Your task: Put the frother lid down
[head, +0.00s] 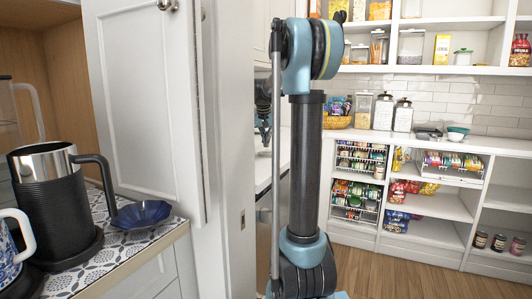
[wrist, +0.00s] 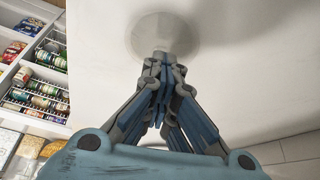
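The frother lid (wrist: 148,28) is a pale, see-through round disc at the top middle of the wrist view. My gripper (wrist: 164,62) has its fingers drawn together at the near edge of the disc and appears shut on it; the exact grip spot is hidden by the fingertips. Behind the lid is a plain white surface; I cannot tell whether the lid touches it. In the head view my gripper (head: 264,122) is partly hidden behind my upright arm, and the lid cannot be made out there. The black frother (head: 55,205) with a steel rim stands on the left counter.
A dark blue fluted bowl (head: 142,214) sits beside the frother on a patterned counter (head: 95,265). A blue-and-white mug (head: 8,250) is at the left edge. A tall white cabinet (head: 150,100) stands between this counter and my arm. Stocked pantry shelves (head: 430,205) are at right.

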